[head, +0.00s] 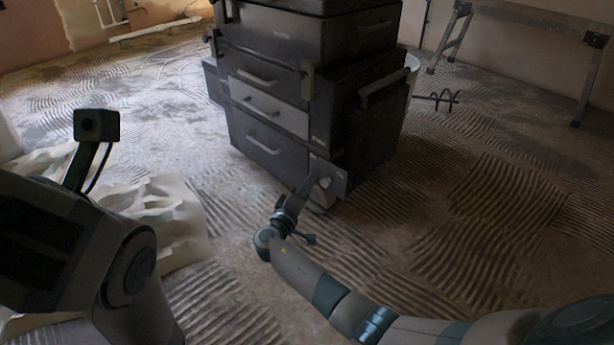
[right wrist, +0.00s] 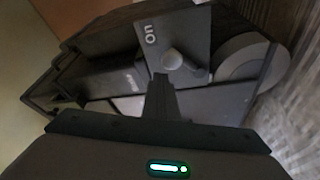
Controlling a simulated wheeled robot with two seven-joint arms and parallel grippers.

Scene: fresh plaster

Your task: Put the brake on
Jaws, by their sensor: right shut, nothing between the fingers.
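The brake shows at the lower front corner of a dark tool cabinet (head: 262,104), beside a caster. In the right wrist view it has a grey plate (right wrist: 195,38) marked "ON" and a pale round-ended lever (right wrist: 172,60). The caster wheel (right wrist: 240,62) is right of it. My right gripper (head: 303,190) is shut and empty; its fingertips (right wrist: 160,78) appear just short of the lever. I cannot tell if they touch it. My left arm is at the left edge of the head view; its fingers are not visible.
A crumpled pale sheet (head: 165,205) lies on the floor at left. A grey trestle bench (head: 530,14) stands at the back right, and a pale bucket (head: 411,66) is partly hidden behind the cabinet.

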